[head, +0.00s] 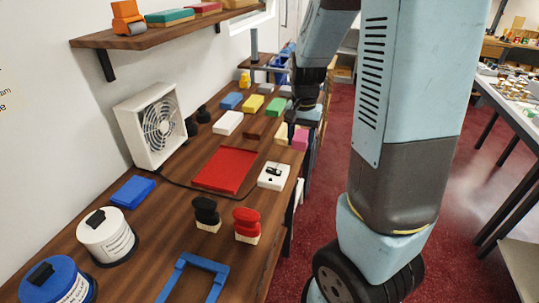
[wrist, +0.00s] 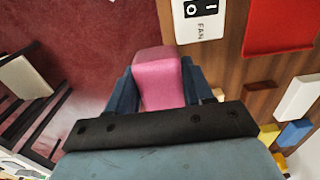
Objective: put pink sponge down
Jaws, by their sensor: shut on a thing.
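The pink sponge (wrist: 158,82) is between the two dark blue fingers of my gripper (wrist: 158,88) in the wrist view. The gripper is shut on it. In the head view the pink sponge (head: 300,140) shows at the right edge of the wooden counter, below the end of my arm. In the wrist view the red floor lies to its left and the counter to its right. I cannot tell whether its underside touches the counter.
The white fan switch (head: 273,176) and red tray (head: 226,168) lie near the sponge. Coloured blocks, such as a white one (head: 228,122) and a green one (head: 276,106), lie farther back. Two stamps, black (head: 206,211) and red (head: 247,222), stand nearer. A fan (head: 152,125) stands by the wall.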

